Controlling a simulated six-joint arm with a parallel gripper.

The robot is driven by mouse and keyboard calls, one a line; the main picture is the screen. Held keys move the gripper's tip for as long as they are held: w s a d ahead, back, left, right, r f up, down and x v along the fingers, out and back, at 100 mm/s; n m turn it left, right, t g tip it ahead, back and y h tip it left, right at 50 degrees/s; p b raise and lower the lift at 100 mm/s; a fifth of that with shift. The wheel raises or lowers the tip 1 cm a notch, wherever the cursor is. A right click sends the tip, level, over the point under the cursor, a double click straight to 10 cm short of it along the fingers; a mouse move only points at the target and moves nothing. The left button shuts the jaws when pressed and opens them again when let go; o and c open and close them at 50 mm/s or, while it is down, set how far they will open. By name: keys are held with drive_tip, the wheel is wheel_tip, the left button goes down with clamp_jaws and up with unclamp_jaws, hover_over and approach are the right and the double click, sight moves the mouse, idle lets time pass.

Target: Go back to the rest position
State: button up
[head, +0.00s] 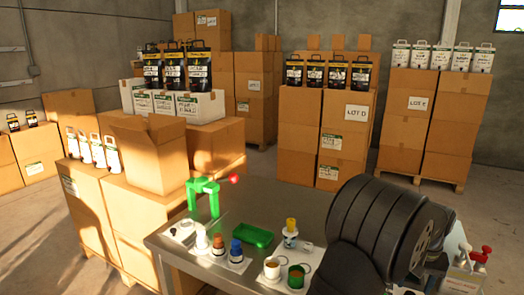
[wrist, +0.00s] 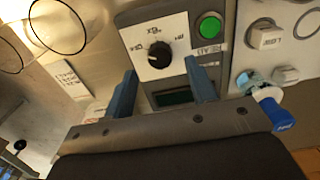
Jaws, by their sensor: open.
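My gripper (wrist: 161,68) shows in the wrist view with its two blue-grey fingers apart and nothing held between them. A black dial knob (wrist: 159,55) on a white plate lies just beyond the fingertips, in line with the gap; I cannot tell how far off it is. In the head view my dark arm fills the lower right, and the gripper itself is hidden there.
A panel holds a green button (wrist: 209,27) and a dark display (wrist: 176,97). A blue-ended fitting (wrist: 272,108) sits close to the right finger. The bench (head: 262,205) carries a green press (head: 204,188), a green tray (head: 250,236) and several small containers. Stacked boxes (head: 404,115) stand behind.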

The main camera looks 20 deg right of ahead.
sight(411, 294)
wheel_tip(411, 294, down, 4)
drive_tip(key=shift+r, duration=0.1)
drive_tip(key=m, duration=1.2)
drive_tip(key=shift+r, duration=1.05)
drive_tip(key=shift+f, duration=1.05)
drive_tip(key=n, duration=0.5)
drive_tip(key=shift+r+n, duration=0.1)
drive_tip(key=shift+n, duration=1.9)
